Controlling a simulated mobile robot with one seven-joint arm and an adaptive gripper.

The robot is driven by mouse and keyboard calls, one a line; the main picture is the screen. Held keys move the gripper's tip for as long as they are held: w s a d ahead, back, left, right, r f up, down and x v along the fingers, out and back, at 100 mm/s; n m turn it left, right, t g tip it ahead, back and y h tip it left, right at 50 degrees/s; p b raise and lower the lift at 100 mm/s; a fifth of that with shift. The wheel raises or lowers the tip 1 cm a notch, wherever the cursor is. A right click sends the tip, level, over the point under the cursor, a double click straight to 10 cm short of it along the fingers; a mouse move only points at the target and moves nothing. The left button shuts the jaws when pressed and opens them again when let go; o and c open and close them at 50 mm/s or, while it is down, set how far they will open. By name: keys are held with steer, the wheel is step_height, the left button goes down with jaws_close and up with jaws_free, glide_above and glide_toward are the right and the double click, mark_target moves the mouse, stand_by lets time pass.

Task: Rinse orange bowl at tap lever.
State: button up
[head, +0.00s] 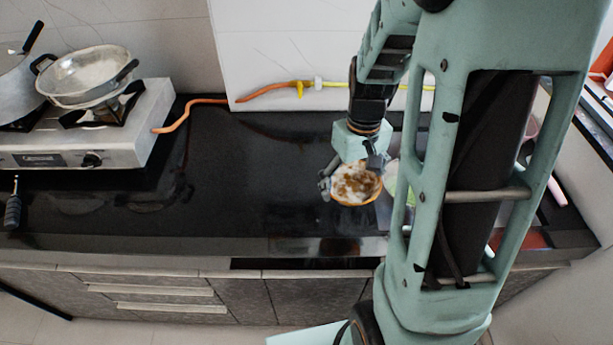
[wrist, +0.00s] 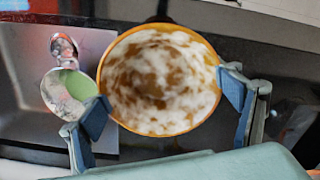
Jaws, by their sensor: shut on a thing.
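The orange bowl (head: 355,187) is at the counter's front right in the head view, its inside covered with white and brown patches. It also fills the middle of the wrist view (wrist: 158,80), with its open top facing the camera. My gripper (head: 350,174) is shut on the bowl, with one finger on each side of it; both fingers also show in the wrist view (wrist: 165,103). Whether the bowl touches the counter cannot be told.
A shiny metal piece with a pale green patch (wrist: 70,88) lies left of the bowl in the wrist view, over a grey metal surface (wrist: 100,40). A stove (head: 90,135) with a pan (head: 88,72) stands at left. The black counter's middle (head: 245,170) is clear.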

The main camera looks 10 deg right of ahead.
steer(key=w+a+f+p, duration=0.1)
steer(key=w+a+f, duration=0.35)
steer(key=w, duration=0.25)
glide_above(310, 194)
steer(key=f, duration=0.2)
steer(key=f+p, duration=0.1)
steer(key=f, duration=0.1)
steer(key=shift+s+d+f, duration=0.1)
steer(key=shift+s+d, duration=0.1)
steer(key=shift+s, duration=0.1)
steer(key=shift+w+a+f, duration=0.15)
steer(key=shift+f, duration=0.15)
steer(key=shift+w+f, duration=0.15)
steer(key=shift+f, duration=1.5)
steer(key=shift+f, duration=0.1)
steer(key=o, duration=0.7)
steer(key=shift+f, duration=0.1)
steer(key=o, duration=0.4)
steer(key=shift+o, duration=0.2)
